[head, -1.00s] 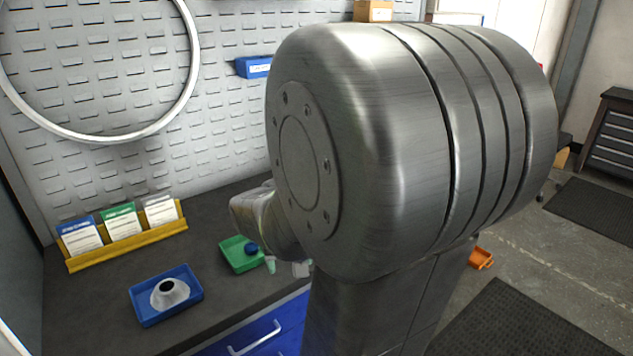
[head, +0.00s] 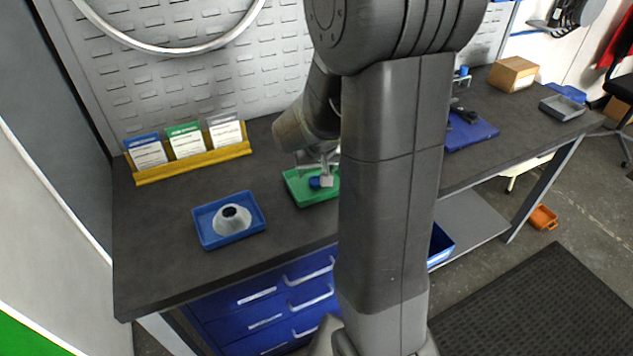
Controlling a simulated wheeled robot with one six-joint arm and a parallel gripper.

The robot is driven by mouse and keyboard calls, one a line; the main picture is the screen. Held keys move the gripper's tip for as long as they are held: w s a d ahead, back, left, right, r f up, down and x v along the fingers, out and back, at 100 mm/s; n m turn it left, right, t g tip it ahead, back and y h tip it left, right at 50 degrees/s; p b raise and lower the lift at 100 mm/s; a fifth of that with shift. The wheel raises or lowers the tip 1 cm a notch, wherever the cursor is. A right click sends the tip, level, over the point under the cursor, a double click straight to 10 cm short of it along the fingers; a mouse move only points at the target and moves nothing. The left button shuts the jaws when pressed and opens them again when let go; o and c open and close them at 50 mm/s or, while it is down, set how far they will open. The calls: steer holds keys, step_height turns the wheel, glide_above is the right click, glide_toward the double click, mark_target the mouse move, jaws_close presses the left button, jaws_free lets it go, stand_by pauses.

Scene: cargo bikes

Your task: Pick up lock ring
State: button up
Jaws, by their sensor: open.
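A small dark-blue round part (head: 315,182), perhaps the lock ring, sits in a green tray (head: 301,200) on the workbench. My gripper (head: 322,176) is open, low over the green tray and right at the blue part. A light fingertip covers some of the part, and I cannot tell whether they touch. My own arm hides the right end of the tray. A grey cone-shaped piece with a dark round hole (head: 232,219) stands in a blue tray (head: 207,238) to the left, apart from my gripper.
A yellow rack (head: 195,164) with blue, green and grey cards stands behind the trays against the pegboard. A blue mat with dark tools (head: 470,132), a cardboard box (head: 512,74) and a grey tray (head: 562,108) are farther right. The bench front left is clear.

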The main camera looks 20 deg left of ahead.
mark_target(316, 180)
steer(key=shift+p+x, duration=0.3)
steer(key=shift+x, duration=2.55)
steer(key=shift+w+d, duration=0.15)
steer(key=shift+w, duration=0.05)
steer(key=c, duration=1.1)
steer(key=shift+o, duration=0.2)
